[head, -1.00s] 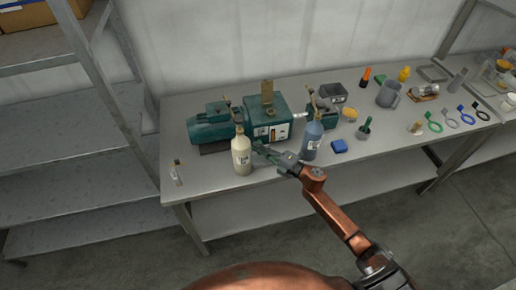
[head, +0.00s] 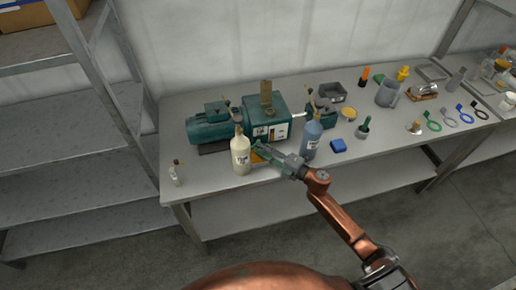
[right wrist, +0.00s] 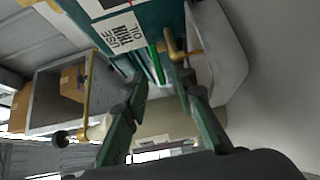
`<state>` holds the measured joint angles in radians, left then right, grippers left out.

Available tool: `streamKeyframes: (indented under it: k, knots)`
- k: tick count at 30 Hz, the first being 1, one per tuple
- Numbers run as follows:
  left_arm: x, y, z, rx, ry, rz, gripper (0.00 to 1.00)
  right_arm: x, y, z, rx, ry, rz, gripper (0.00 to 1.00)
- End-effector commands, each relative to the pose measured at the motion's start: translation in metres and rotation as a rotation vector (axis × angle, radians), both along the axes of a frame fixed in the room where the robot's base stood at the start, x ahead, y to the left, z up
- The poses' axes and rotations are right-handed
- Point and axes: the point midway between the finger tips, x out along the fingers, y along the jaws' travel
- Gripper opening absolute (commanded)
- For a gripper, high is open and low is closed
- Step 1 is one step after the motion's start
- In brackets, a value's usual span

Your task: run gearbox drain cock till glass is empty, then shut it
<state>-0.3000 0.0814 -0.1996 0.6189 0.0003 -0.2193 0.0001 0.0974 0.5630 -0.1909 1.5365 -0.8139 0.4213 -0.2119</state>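The teal gearbox (head: 268,115) stands on the bench, joined to a teal motor (head: 216,124) on its left. In the right wrist view its face (right wrist: 165,15) carries a white label reading "USE THIN OIL". A brass cock with a lever (right wrist: 177,46) sticks out beside a bright green strip (right wrist: 157,63), which may be the glass; its level cannot be read. My right gripper (head: 259,147) is low before the gearbox. In its wrist view the fingers (right wrist: 160,75) are apart with nothing held, the right fingertip close to the cock; contact is unclear. My left gripper is out of view.
A cream bottle (head: 241,156) stands just left of my right gripper, a blue bottle (head: 312,137) just right. An orange patch (head: 257,157) shows beneath the gripper. A blue block (head: 338,146) and a grey jug (head: 387,94) stand farther right. The bench's front left is mostly clear.

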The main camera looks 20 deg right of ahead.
Motion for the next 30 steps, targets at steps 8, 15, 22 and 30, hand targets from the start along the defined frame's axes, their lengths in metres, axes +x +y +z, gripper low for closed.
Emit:
streamKeyframes:
  k: [8,15,22,30]
  knots:
    - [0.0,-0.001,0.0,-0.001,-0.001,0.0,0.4,-0.05,-0.034,-0.001,-0.001,0.003,-0.002,0.25]
    - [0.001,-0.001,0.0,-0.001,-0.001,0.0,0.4,-0.076,-0.05,-0.001,0.0,0.002,-0.001,0.25]
    - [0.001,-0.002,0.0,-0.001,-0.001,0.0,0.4,-0.08,-0.053,0.0,0.0,0.0,0.001,0.25]
    - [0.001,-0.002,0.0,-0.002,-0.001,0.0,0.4,-0.08,-0.054,-0.003,0.004,0.006,-0.005,0.26]
